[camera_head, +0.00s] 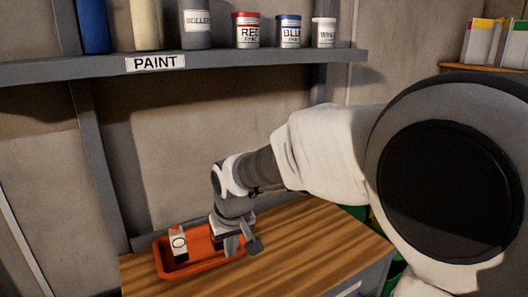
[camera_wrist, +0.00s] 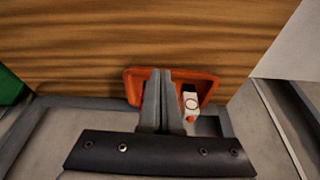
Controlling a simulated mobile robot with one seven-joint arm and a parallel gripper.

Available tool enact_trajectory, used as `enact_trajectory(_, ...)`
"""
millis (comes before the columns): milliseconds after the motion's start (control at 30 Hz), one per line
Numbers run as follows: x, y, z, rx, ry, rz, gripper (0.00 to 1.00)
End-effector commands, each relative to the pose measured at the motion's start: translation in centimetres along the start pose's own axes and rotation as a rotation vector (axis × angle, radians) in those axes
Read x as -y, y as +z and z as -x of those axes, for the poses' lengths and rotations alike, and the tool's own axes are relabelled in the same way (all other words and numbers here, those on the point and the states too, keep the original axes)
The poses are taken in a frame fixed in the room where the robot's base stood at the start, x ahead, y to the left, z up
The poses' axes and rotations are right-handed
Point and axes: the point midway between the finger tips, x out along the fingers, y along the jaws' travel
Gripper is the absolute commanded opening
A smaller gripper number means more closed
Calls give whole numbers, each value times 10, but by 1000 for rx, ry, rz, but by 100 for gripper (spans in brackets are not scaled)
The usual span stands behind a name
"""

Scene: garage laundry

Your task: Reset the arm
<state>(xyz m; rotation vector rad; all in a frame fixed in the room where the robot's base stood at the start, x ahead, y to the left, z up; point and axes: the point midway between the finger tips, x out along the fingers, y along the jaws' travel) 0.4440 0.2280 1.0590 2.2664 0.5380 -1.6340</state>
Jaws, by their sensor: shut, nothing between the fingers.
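My gripper (camera_wrist: 158,105) is shut with nothing between its fingers. In the head view my gripper (camera_head: 236,240) is over the right part of an orange tray (camera_head: 172,262) on a wooden worktop. I cannot tell how high above the tray it is. A small white object with a dark ring mark (camera_head: 179,243) sits in the tray, left of my gripper. In the wrist view the tray (camera_wrist: 208,82) shows behind the fingers, and the white object (camera_wrist: 190,100) is just right of them, apart from them. My gripper hides part of the tray.
The wooden worktop (camera_head: 310,245) is clear right of the tray. A green object (camera_wrist: 10,88) shows at the wrist view's left edge.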

Motion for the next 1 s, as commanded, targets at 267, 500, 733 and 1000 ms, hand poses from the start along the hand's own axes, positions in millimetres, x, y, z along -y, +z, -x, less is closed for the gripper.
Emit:
enact_trajectory(267,-68,60,92,-55,78,-144,0)
enact_trajectory(500,-102,128,147,-98,127,-270,0)
enact_trajectory(733,-113,193,178,-140,158,-382,0)
enact_trajectory(1000,-113,232,187,-165,171,-447,0)
